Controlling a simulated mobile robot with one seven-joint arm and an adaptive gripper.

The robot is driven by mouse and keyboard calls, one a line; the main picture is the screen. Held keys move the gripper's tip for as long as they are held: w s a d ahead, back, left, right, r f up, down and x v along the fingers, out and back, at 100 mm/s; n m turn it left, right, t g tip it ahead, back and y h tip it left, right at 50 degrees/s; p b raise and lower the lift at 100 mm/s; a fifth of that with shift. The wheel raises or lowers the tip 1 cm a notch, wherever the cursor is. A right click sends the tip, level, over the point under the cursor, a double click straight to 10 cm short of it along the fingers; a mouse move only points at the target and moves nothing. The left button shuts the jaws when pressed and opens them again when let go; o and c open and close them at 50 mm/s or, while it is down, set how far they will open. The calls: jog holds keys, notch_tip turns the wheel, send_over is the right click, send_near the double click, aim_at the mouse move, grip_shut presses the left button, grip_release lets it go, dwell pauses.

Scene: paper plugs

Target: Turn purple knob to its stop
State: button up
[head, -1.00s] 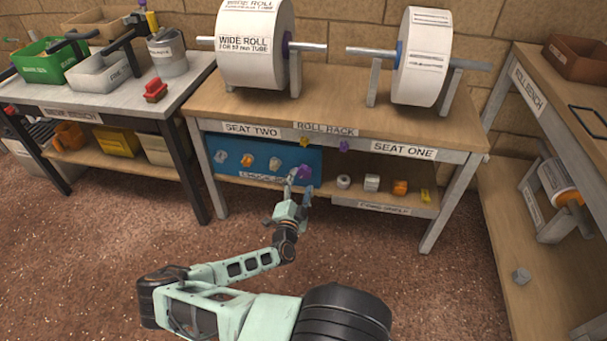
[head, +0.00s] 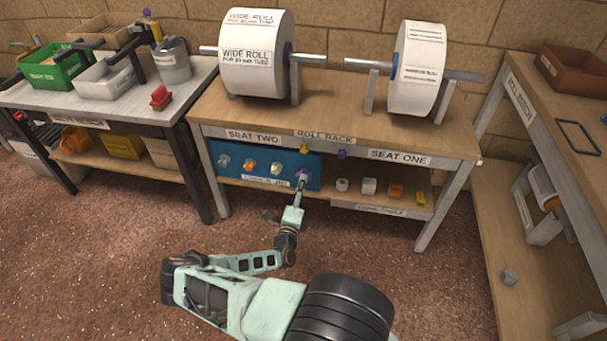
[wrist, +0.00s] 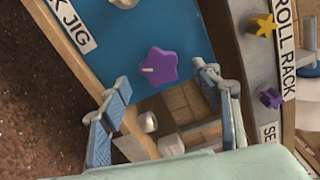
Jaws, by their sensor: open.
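The purple knob (head: 304,175) is at the right end of the blue panel (head: 233,179) under the roll rack. In the wrist view the knob (wrist: 160,67) is star-shaped with a pale line on its face. My gripper (head: 299,190) is just in front of the knob, partly overlapping it in the head view. In the wrist view my gripper (wrist: 161,80) is open, its two fingers spread on either side below the knob. No contact with the knob shows.
Pale and orange knobs (head: 249,166) sit left on the panel. A yellow star (wrist: 262,25) and a smaller purple knob (wrist: 270,98) are on the bench edge above.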

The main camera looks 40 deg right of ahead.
jog(key=m, duration=0.2)
jog(key=shift+m, duration=0.4)
jog(key=shift+w+d, duration=0.1)
jog(key=shift+b+x, duration=0.75)
jog(key=shift+x, duration=1.1)
jog(key=c, duration=1.2)
jog(key=shift+o, duration=0.2)
